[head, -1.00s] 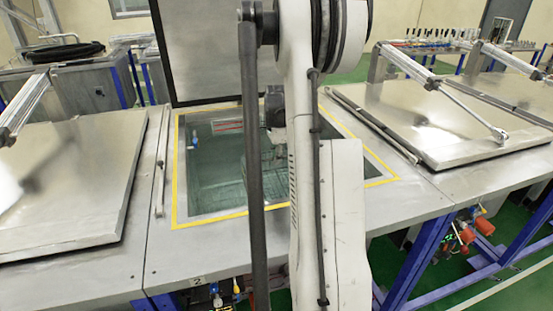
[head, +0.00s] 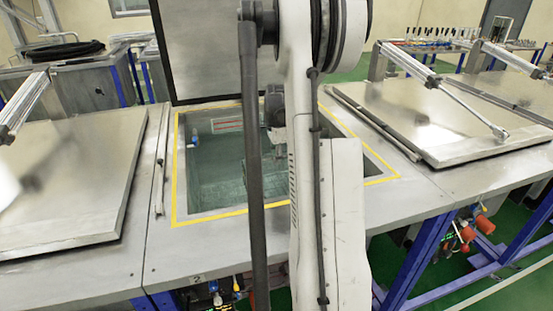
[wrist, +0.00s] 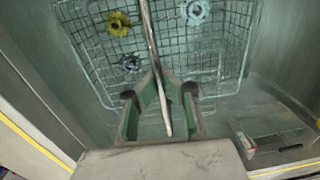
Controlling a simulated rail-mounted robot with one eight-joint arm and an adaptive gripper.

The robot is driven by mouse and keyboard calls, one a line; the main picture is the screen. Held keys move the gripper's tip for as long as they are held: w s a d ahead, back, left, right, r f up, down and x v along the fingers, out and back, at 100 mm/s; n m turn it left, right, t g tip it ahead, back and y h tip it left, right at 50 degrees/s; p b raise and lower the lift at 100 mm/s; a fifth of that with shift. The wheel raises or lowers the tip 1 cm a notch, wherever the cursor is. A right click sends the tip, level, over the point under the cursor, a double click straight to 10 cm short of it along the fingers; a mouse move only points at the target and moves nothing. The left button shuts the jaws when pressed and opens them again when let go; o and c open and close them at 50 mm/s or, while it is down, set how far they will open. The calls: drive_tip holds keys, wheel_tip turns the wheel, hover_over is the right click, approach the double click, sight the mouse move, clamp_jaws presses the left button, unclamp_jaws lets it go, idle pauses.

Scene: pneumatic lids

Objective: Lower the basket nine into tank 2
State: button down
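Tank 2 (head: 212,217) is open in the middle of the head view, with a yellow-edged rim, greenish liquid inside and a "2" label on its front. Its lid (head: 205,50) stands raised behind it. The wire basket (wrist: 230,62) fills the upper wrist view and holds several gear-like parts, one yellow (wrist: 118,23) and others pale blue-grey. Its rod-like handle (wrist: 150,45) runs between my gripper's fingers. In the head view, my arm hides the gripper and most of the basket, which is down inside the tank opening.
Closed metal lids flank the tank at left (head: 65,180) and right (head: 450,115), with pneumatic cylinders above them. The tank's walls and yellow edge lie close around the basket. A transparent box-like fixture (wrist: 270,135) shows at lower right in the wrist view.

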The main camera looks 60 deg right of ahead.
drive_tip(key=shift+f+b, duration=0.65)
drive_tip(key=shift+f, duration=0.25)
idle(0.4)
drive_tip(key=c, duration=2.4)
unclamp_jaws()
drive_tip(key=shift+c, duration=0.2)
drive_tip(key=o, duration=0.4)
drive_tip(key=shift+o, duration=0.2)
wheel_tip(320, 180, up, 24)
drive_tip(key=p, duration=0.6)
drive_tip(key=shift+s+a+p, duration=0.2)
drive_tip(key=shift+s+p, duration=0.05)
drive_tip(key=shift+p, duration=0.1)
drive_tip(key=shift+a, duration=0.1)
